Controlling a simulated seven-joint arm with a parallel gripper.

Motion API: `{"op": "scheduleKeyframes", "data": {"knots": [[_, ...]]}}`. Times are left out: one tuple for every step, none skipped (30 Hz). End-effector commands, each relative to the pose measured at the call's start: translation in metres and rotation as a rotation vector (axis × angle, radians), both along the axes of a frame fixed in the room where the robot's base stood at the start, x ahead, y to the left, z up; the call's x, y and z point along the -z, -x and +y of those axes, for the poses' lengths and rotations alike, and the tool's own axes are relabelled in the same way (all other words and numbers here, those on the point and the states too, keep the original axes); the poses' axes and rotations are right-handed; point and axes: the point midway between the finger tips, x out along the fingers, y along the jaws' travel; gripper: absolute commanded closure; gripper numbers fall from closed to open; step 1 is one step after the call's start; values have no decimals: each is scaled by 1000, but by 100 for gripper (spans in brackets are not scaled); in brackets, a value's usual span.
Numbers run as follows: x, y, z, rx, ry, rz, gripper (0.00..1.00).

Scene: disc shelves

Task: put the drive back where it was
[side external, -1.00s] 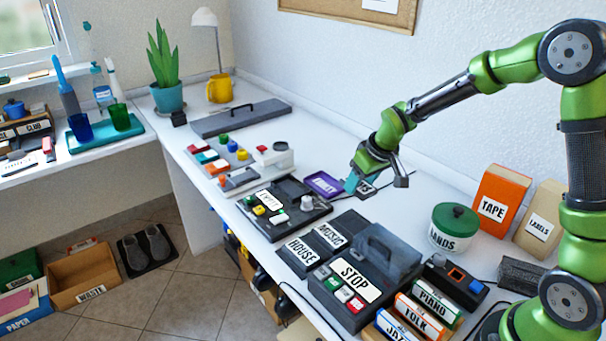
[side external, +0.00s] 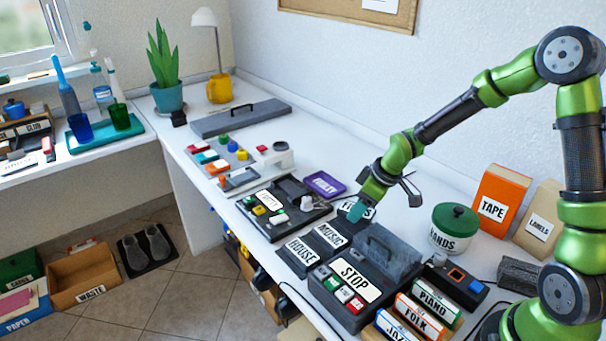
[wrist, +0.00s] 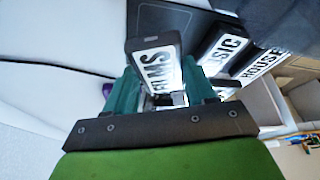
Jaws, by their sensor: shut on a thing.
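My gripper (side external: 358,211) is shut on a black drive with a white FILMS label (wrist: 154,62). In the wrist view the drive stands out between the teal fingers (wrist: 160,88). In the side view the drive (side external: 345,208) is partly hidden by the fingers, just behind the MUSIC drive (side external: 331,236). The HOUSE drive (side external: 301,251) lies in front of MUSIC in the same row. In the wrist view FILMS looks larger and turned relative to MUSIC (wrist: 222,50). I cannot tell whether it touches the desk.

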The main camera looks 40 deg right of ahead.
Motion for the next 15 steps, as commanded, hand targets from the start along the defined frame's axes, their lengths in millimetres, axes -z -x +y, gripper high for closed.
{"op": "scheduleKeyframes", "data": {"knots": [[9,1,1,-2,-2,5,87],[14,1,1,-2,-2,5,87],[19,1,1,-1,-2,5,87],[23,1,1,-1,-1,5,87],[27,1,1,-2,-2,5,87],[29,1,1,-2,-1,2,87],[31,1,1,-2,-1,2,87],[32,1,1,-1,-1,2,87],[32,0,1,0,0,1,87],[32,0,1,0,0,1,87],[32,0,0,1,-1,1,87],[32,0,0,1,0,1,87],[31,0,0,1,0,1,87],[31,0,0,1,0,1,87],[32,0,0,1,0,1,87]]}}
